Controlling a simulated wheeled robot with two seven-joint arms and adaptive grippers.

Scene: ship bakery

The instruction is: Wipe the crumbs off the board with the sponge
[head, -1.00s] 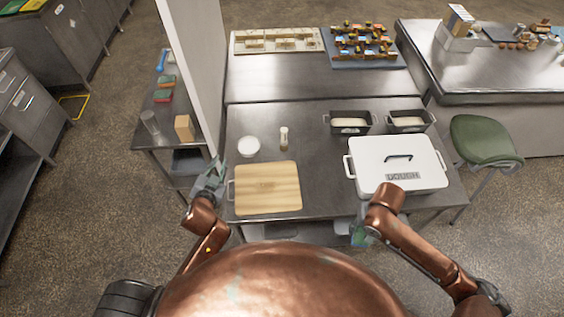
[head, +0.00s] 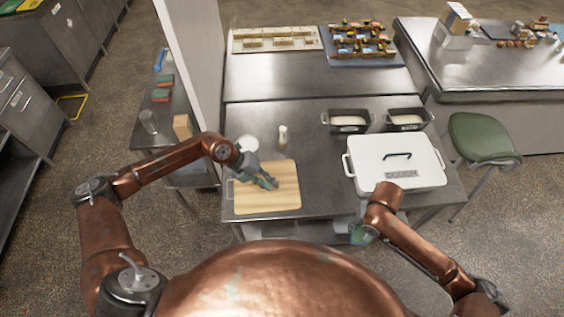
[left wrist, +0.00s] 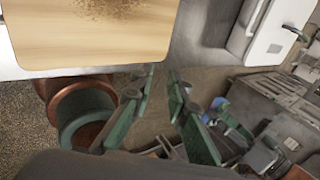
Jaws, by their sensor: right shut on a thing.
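The wooden board (head: 255,205) lies on the steel table at the front left. In the left wrist view the board (left wrist: 85,45) fills the upper left, with a brown patch of crumbs (left wrist: 108,6) at the top edge. My left gripper (head: 268,182) is above the board's upper part; its fingers (left wrist: 163,72) are apart with nothing between them. My right gripper (head: 360,236) is low at the table's front edge, partly hidden by my arm. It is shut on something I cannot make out. I cannot pick out the sponge for certain; small green (head: 166,81) and red (head: 162,95) blocks lie on the left side shelf.
A white lidded dough box (head: 395,178) stands right of the board. Behind are a white bowl (head: 247,143), a shaker (head: 282,136) and two dark loaf tins (head: 348,121) (head: 406,120). A white partition (head: 192,80) rises at the left. Bare table lies between board and box.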

